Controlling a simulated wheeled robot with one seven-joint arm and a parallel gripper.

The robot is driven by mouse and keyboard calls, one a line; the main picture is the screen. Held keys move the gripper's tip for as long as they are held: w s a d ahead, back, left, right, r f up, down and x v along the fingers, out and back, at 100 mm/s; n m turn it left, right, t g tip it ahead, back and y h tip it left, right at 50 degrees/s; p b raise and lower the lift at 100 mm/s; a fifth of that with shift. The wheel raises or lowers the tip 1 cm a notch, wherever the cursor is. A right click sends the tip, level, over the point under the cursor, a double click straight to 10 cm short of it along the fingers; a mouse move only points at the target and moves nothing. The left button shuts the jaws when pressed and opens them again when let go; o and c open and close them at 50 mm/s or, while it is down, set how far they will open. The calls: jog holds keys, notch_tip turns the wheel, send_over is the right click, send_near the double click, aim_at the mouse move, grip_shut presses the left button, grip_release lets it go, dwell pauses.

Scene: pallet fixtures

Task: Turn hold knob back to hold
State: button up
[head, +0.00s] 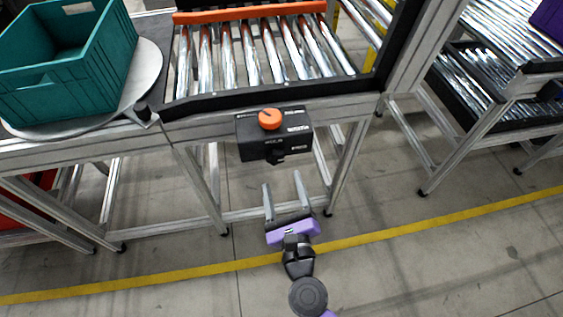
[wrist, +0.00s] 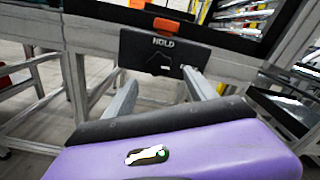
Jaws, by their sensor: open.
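My gripper (head: 283,186) is open and empty, below and in front of the box, apart from the knob. In the wrist view its two fingers (wrist: 160,83) spread wide, pointing toward the box. Which setting the pointer marks is too small to read.
A roller conveyor (head: 228,97) with an orange bar lies behind the box. A teal crate (head: 55,92) stands on a round plate (head: 150,75) at left. Metal legs (head: 350,165) stand either side below. The floor in front, with a yellow line (head: 400,233), is clear.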

aim_at(276, 161)
jog(key=x, duration=0.6)
jog(key=shift+w+a, duration=0.15)
jog(key=shift+w, duration=0.1)
jog(key=shift+c, duration=0.5)
jog(key=c, duration=1.3)
